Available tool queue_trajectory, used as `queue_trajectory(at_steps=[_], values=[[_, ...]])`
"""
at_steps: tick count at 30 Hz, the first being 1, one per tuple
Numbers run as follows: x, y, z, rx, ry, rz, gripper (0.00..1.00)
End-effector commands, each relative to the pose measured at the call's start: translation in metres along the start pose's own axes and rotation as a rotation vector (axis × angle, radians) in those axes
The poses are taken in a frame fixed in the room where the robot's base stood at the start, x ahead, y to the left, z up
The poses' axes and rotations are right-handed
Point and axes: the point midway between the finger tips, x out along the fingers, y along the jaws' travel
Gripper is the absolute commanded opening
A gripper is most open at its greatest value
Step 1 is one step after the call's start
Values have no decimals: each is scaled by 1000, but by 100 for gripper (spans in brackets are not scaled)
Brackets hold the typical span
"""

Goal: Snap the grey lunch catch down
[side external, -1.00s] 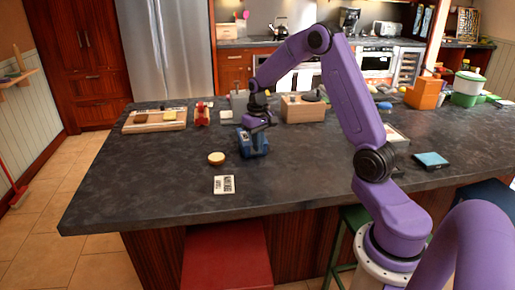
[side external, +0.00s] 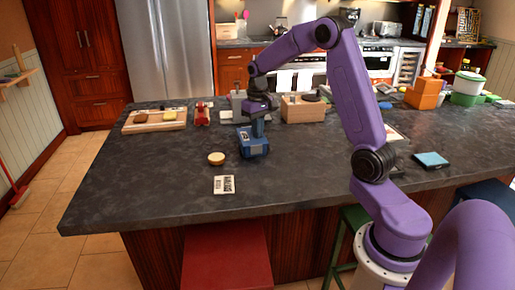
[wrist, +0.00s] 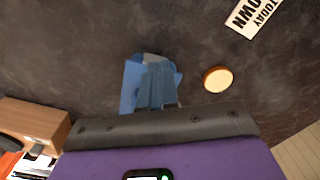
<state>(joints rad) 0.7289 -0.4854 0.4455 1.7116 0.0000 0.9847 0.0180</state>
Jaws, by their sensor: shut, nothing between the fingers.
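The blue lunch box (side external: 246,147) stands on the dark counter, left of the middle in the side view. It also shows in the wrist view (wrist: 130,88), partly covered by my fingers. A small pale grey piece (wrist: 152,58) at its far edge may be the grey catch; whether it is up or down cannot be told. My gripper (side external: 258,134) is shut and empty, pointing down over the box. Its closed fingertips (wrist: 157,64) overlap the box in the wrist view; whether they touch it is unclear.
A round tan disc (side external: 216,158) and a white printed card (side external: 224,185) lie nearby on the counter. A wooden block (side external: 303,109), a red item (side external: 201,115) and a wooden board (side external: 140,128) stand behind. The front left counter is clear.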

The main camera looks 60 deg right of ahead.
Motion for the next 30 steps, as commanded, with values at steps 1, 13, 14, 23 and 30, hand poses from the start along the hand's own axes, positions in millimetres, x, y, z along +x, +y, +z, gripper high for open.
queue_trajectory(at_steps=[1, 13, 14, 23, 30], values=[[-4, 0, 0, 0, 2, 0, 0], [-29, 0, 0, 0, 2, 0, 0], [-30, 0, 0, 0, 1, 0, 0], [-32, 0, 0, 0, 0, 0, 0], [-36, -28, 13, -79, 2, 0, 0]])
